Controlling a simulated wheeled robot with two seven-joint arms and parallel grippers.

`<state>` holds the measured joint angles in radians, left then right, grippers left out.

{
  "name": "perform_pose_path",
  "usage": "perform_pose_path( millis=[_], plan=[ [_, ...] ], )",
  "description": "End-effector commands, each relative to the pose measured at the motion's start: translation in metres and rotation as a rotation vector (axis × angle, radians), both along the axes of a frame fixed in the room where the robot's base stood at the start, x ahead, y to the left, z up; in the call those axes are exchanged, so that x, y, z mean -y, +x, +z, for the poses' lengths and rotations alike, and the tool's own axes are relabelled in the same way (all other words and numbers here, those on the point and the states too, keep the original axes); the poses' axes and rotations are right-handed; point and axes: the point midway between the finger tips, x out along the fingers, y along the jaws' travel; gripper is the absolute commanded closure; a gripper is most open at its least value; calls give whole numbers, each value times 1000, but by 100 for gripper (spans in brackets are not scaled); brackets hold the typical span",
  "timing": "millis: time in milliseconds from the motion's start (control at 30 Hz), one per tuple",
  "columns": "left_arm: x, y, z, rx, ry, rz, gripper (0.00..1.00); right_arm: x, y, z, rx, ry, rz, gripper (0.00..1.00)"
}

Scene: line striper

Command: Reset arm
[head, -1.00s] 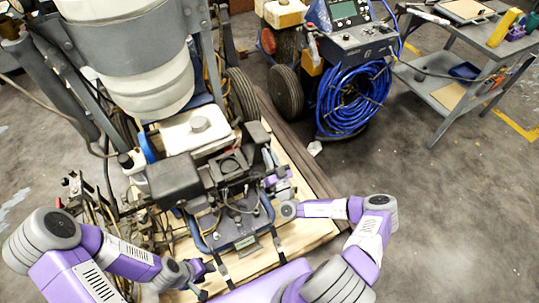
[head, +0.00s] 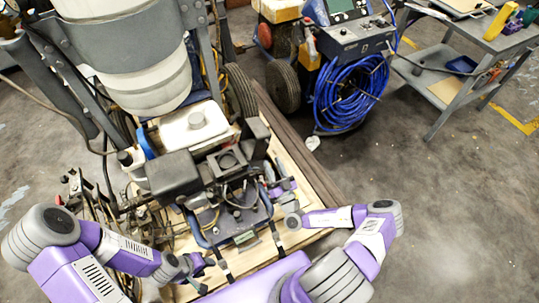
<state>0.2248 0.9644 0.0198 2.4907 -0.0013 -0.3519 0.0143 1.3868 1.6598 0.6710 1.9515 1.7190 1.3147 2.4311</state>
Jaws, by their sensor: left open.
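The line striper (head: 172,172) stands on a wooden pallet, with its engine, white tank and black handle parts in front of me. My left gripper (head: 207,268) is at the lower left of the head view, open and empty, low in front of the striper's blue frame. My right arm reaches in from the right, and my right gripper (head: 279,187) is beside the right side of the striper's frame. Its fingertips are small and partly lost against the machine, so I cannot tell whether they are open or touching it.
A wooden pallet (head: 318,235) lies under the striper. A second machine with a coiled blue hose (head: 350,92) stands behind to the right. A grey cart (head: 490,45) with tools is at the upper right. The concrete floor at right is clear.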

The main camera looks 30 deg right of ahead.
Motion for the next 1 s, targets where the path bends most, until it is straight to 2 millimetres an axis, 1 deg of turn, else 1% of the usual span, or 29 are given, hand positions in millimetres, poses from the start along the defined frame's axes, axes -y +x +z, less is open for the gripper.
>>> perform_pose_path(
  millis=[33, 100, 200, 667, 733, 767, 833, 867, 967, 1000],
  plan=[
    [0, 0, 1, 0, 0, 0, 57, 0, -5, -2, -2, 2, -1, 62],
    [0, 0, 1, 0, 0, 0, 57, 0, -10, -3, 1, 1, -1, 62],
    [0, 0, 1, 0, 0, 0, 57, -1, -12, -5, 1, 2, 1, 62],
    [0, 0, 1, 0, 0, 0, 57, -1, -12, -5, 1, 1, 0, 62],
    [0, 0, 2, 0, 0, 0, 57, -4, -12, -4, 1, -11, 11, 62],
    [0, 0, 2, 0, 0, 0, 57, -9, -12, -3, 2, -27, 23, 62],
    [0, 0, 3, 0, 0, 0, 57, -27, -12, 2, 10, -101, 76, 62],
    [0, 0, 4, 0, 0, 0, 57, -40, -12, 5, 16, -151, 113, 62],
    [0, 0, 7, 0, 0, 0, 57, -99, -24, 16, 71, -400, 275, 62],
    [0, 0, 8, 0, 0, 0, 57, -127, -34, 18, 114, -529, 353, 62]
  ],
)
